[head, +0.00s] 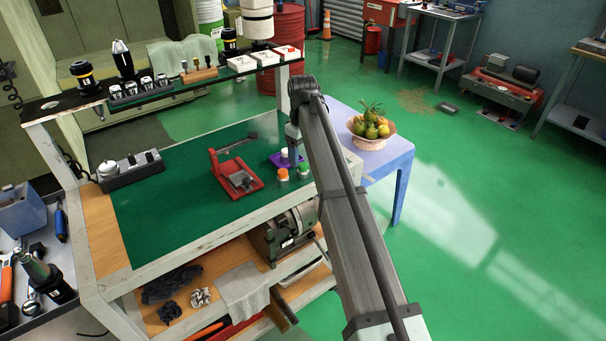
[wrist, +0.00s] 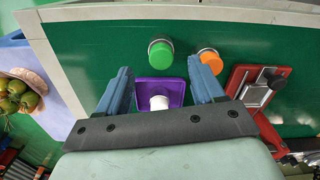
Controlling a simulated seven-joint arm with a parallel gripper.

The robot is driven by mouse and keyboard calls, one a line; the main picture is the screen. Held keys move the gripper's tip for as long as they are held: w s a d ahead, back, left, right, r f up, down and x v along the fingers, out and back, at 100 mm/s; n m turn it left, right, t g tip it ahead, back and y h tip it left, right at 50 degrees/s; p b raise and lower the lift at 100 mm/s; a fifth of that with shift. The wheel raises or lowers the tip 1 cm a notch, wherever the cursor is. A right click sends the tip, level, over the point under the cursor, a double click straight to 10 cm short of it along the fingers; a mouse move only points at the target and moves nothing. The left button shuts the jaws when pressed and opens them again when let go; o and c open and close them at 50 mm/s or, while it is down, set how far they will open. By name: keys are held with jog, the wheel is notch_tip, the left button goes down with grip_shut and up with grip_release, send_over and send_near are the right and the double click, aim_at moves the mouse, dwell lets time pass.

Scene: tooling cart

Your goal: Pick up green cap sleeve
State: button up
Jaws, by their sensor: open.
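The green cap sleeve (head: 304,168) stands upright on the green mat near the right end of the cart top. In the wrist view the green cap sleeve (wrist: 160,53) is just beyond my fingertips, roughly centred between them. My gripper (wrist: 159,68) is open, with its blue fingers spread apart and nothing held. In the head view my gripper (head: 293,143) hangs over the right end of the mat, and its fingertips are hard to make out.
An orange-capped sleeve (wrist: 210,58) stands close to the right of the green one. A purple tray (wrist: 146,92) holding a white cylinder (wrist: 159,103) lies below my fingers. A red fixture (wrist: 252,95) is further right. A fruit bowl (head: 370,142) sits on the blue table.

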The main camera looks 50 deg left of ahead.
aim_at(302, 164)
jog(key=shift+s+f, duration=0.1)
jog(key=shift+f, duration=2.65)
jog(key=shift+c, duration=0.3)
jog(key=c, duration=1.1)
jog(key=shift+r, duration=0.1)
